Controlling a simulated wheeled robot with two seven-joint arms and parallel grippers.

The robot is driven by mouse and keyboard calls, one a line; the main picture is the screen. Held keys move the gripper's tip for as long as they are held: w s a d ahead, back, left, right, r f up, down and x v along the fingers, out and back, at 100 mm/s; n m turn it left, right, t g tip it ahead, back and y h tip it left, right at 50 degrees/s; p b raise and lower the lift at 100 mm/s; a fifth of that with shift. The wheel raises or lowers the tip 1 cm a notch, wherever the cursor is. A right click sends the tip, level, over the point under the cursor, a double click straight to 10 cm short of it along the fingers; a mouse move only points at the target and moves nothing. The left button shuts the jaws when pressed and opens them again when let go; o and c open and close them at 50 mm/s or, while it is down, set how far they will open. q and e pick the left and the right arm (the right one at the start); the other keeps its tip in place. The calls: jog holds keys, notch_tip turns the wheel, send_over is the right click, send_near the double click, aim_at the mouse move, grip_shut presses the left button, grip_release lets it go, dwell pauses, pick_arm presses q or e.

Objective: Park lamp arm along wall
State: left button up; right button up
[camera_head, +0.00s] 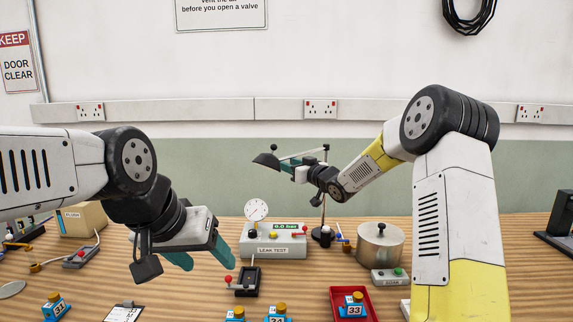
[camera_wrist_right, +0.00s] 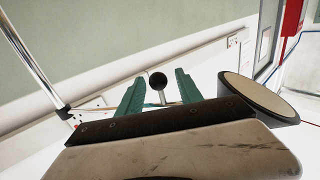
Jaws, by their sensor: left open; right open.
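The lamp has a dark shade (camera_head: 266,161) at the left end of a thin arm (camera_head: 302,153). Its upright post (camera_head: 323,212) rises from the bench at the arm's right end. A dark ball knob (camera_head: 274,147) stands above the shade. My right gripper (camera_head: 287,167) is close beside the lamp arm, its fingers hard to make out in the head view. In the right wrist view its green fingers are open, with the knob (camera_wrist_right: 158,80) between them, apart from both. The shade (camera_wrist_right: 262,97) is right of the fingers. My left gripper (camera_head: 202,257) is open and empty above the bench.
The leak test unit (camera_head: 275,246) and its gauge (camera_head: 256,210) stand below the lamp. A metal pot (camera_head: 380,243) is right of the post. A red tray (camera_head: 352,305) and several blue numbered blocks sit in front. The wall (camera_head: 230,165) behind the lamp is clear.

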jog(key=shift+x, duration=1.1)
jog(key=shift+c, duration=0.2)
grip_shut()
dwell(0.5)
